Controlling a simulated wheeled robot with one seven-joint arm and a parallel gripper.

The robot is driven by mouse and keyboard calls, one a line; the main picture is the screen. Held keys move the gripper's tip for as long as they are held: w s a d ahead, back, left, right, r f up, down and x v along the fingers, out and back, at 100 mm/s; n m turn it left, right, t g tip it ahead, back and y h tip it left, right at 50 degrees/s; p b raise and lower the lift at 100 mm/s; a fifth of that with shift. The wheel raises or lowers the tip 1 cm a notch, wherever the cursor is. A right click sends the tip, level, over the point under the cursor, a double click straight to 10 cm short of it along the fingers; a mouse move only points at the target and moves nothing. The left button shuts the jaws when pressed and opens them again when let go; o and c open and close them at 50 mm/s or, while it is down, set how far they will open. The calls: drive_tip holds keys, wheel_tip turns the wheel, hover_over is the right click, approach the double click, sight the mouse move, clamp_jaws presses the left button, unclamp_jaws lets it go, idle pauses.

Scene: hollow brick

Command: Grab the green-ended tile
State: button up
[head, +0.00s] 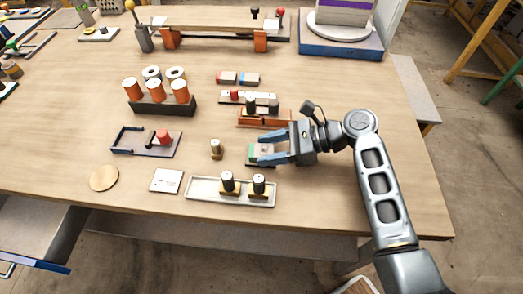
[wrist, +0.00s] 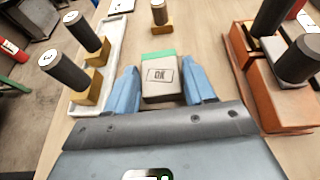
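The green-ended tile (wrist: 161,82) is a pale grey block marked "OK", with a green far end. In the wrist view it lies between the two blue fingers of my gripper (wrist: 160,75). The fingers stand on either side of it, spread, with narrow gaps visible. In the head view the tile (head: 262,150) is partly hidden by my gripper (head: 263,148), which reaches in from the right. A dark edge shows under or beside the tile there.
A pale tray (head: 231,201) with two dark-topped brass pieces is in front. An orange holder (head: 262,122) with dark cylinders stands behind my gripper. A small brass piece (head: 216,149) stands left of the tile. Bare tabletop lies to the right of the tray.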

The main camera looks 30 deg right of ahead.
drive_tip(key=c, duration=0.6)
drive_tip(key=shift+r, duration=0.15)
drive_tip(key=shift+c, duration=0.2)
